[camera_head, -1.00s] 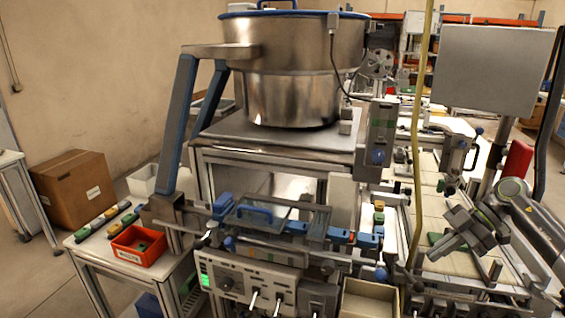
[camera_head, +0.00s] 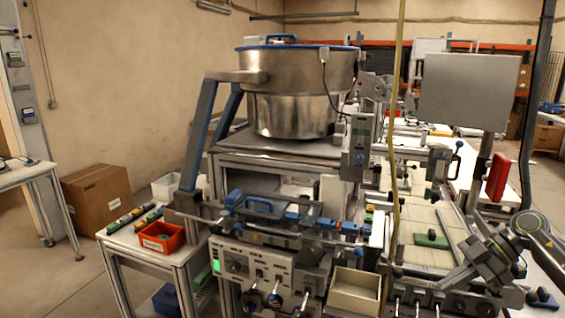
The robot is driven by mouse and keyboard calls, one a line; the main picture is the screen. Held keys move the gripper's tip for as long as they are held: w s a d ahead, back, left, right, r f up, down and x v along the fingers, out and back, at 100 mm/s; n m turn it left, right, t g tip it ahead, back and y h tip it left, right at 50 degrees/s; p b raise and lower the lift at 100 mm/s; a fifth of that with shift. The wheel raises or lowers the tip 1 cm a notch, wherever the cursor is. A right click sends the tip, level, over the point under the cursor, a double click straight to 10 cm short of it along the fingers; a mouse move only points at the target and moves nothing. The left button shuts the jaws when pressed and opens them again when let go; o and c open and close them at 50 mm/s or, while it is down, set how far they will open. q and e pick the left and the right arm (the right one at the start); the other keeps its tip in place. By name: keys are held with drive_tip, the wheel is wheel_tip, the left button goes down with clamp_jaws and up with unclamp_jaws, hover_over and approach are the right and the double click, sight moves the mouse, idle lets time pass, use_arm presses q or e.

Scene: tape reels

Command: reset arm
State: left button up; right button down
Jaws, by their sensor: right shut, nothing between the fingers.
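My right gripper (camera_head: 472,268) is at the lower right, at the end of my dark grey arm coming in from the right edge. Its jaws are shut with nothing between them. It is over the front right part of the machine bench, close to the row of levers at the front edge. My left gripper is not in view.
A large steel bowl (camera_head: 296,95) stands on the machine frame. A red bin (camera_head: 162,237) sits on the side table at left, and a beige tray (camera_head: 354,291) is at the front. A green block (camera_head: 431,241) lies on the pale work surface. A cardboard box (camera_head: 97,197) is on the floor.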

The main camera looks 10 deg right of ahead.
drive_tip(key=w+a+f+m+t+y, duration=0.1)
drive_tip(key=w+a+t+y, duration=0.4)
drive_tip(key=a+t, duration=0.65)
drive_tip(key=s+d+f+m+h, duration=0.4)
drive_tip(key=s+f+m+h, duration=0.75)
drive_tip(key=m+h, duration=0.6)
drive_tip(key=s+a+f+n+g, duration=0.1)
drive_tip(key=s+a+f+g, duration=0.2)
drive_tip(key=s, duration=0.3)
drive_tip(key=s+a+f+g+y, duration=0.1)
drive_tip(key=s+a+f+g, duration=0.25)
drive_tip(key=s, duration=0.25)
drive_tip(key=s+a+f+n+g, duration=0.1)
drive_tip(key=s+a+f+g, duration=0.1)
drive_tip(key=s+f+g, duration=0.3)
wheel_tip(320, 180, down, 22)
drive_tip(key=s+d, duration=0.1)
drive_tip(key=d, duration=0.1)
drive_tip(key=s+a+f+g+y, duration=0.1)
drive_tip(key=s+f, duration=1.4)
drive_tip(key=f, duration=0.1)
drive_tip(key=shift+a+f, duration=0.3)
